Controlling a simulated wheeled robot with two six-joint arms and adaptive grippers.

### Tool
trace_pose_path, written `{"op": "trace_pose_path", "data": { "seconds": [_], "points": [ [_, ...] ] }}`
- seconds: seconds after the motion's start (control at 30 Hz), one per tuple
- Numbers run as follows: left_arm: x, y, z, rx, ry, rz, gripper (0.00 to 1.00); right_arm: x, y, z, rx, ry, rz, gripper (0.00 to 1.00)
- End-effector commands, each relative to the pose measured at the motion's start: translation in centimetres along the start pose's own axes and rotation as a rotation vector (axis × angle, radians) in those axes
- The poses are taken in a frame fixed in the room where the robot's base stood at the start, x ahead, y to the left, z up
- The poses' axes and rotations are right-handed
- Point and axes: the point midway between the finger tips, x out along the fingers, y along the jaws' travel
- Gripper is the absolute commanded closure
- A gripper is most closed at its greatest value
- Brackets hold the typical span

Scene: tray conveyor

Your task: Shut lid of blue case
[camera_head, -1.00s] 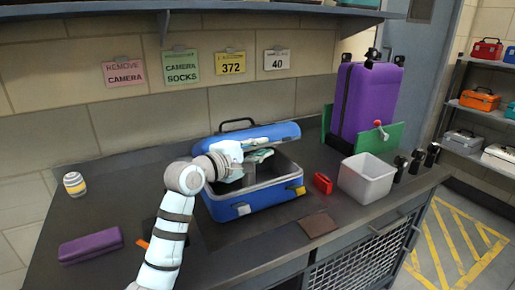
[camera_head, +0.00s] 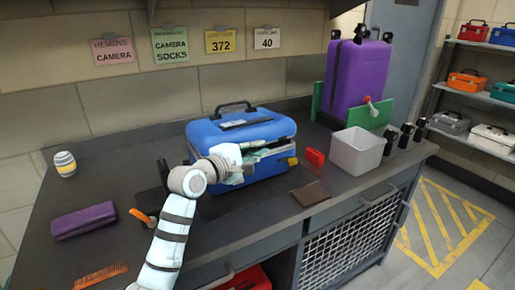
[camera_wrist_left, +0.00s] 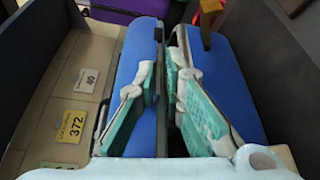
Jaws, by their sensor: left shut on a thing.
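The blue case (camera_head: 262,172) stands on the grey counter in the head view. Its blue lid (camera_head: 240,131), with a black handle on top, lies low over the body, with a gap along the front. My left gripper (camera_head: 254,155) is at that front gap, shut on the lid edge. In the left wrist view the lid (camera_wrist_left: 142,60) is on the left and the case body (camera_wrist_left: 228,75) on the right. The green-padded fingers (camera_wrist_left: 168,92) are between, one over the lid, the other by the gap. The case's inside is mostly hidden. My right gripper is not in view.
A purple suitcase (camera_head: 357,80) stands behind. A purple pouch (camera_head: 84,220), orange comb (camera_head: 101,275) and striped jar (camera_head: 65,163) lie left.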

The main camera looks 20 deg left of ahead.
Motion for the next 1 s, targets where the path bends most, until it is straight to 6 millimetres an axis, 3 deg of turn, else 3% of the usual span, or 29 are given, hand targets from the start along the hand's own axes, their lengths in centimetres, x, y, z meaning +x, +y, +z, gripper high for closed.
{"op": "trace_pose_path", "data": {
  "seconds": [0.1, 0.13, 0.23, 0.27, 0.73, 0.87, 1.0],
  "points": [
    [0.0, 0.0, -0.1, 0.003, 0.004, 0.0, 1.0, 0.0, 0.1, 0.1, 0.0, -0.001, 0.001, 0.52],
    [0.0, 0.0, -0.1, 0.003, 0.004, 0.0, 0.89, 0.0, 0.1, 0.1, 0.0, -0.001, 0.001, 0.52],
    [0.1, 0.0, -0.1, 0.003, 0.003, 0.0, 0.73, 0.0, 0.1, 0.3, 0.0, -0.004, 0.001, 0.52],
    [0.1, 0.0, -0.1, 0.003, 0.002, 0.0, 0.72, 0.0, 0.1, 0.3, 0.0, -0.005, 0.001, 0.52],
    [0.1, 0.4, 0.1, 0.003, 0.0, 0.0, 0.72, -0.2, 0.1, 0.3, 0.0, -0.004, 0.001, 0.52],
    [-0.3, 2.4, 0.4, 0.004, 0.0, 0.003, 0.72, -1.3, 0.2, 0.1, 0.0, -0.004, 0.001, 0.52],
    [-1.0, 6.0, 1.3, 0.005, -0.01, 0.0, 0.72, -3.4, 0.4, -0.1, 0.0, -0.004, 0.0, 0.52]
  ]
}}
